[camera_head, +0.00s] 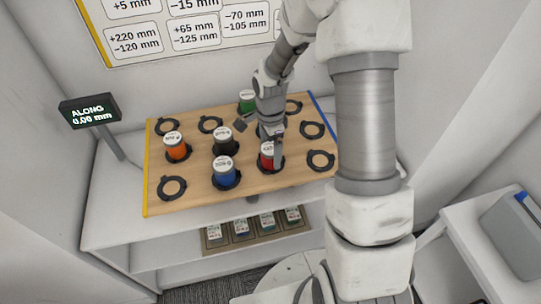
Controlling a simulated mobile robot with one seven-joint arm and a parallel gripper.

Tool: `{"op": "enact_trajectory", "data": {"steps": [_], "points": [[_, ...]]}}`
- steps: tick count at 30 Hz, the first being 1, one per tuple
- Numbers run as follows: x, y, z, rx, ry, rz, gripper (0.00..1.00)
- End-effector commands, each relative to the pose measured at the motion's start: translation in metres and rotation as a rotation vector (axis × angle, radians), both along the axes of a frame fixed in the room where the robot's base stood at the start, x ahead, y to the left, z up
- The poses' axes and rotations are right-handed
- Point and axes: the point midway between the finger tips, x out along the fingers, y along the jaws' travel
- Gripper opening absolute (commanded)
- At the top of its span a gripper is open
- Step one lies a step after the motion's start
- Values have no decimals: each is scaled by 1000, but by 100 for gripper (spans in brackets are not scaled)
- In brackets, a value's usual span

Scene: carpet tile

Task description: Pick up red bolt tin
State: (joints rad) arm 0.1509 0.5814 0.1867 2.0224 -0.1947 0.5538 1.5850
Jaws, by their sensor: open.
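The red bolt tin (265,161) stands upright in a black ring holder on the wooden board, toward the front right. Its pale lid faces up. My gripper (259,139) is open, with its fingers pointing down at the tin from above and behind. One finger shows left of the tin, higher in the picture, and the other overlaps the tin's right edge. I cannot tell whether either finger touches it. My gripper holds nothing that I can see.
On the wooden board (198,194) stand a blue tin (225,175), a black tin (226,145), an orange tin (177,150) and a green tin (247,104). Several ring holders, such as one front left (172,188), are empty. A small display (90,111) stands left. More containers sit on the lower shelf.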

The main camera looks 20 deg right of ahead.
Motion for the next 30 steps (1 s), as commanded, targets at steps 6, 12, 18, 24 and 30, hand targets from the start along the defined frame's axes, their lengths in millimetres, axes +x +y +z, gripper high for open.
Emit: {"op": "enact_trajectory", "data": {"steps": [6,12,18,24,30], "points": [[0,0,-1,0,0,0,100],[0,0,0,0,0,0,64],[0,0,0,0,0,0,28],[0,0,0,0,0,0,0],[1,0,0,0,-1,0,0]]}}
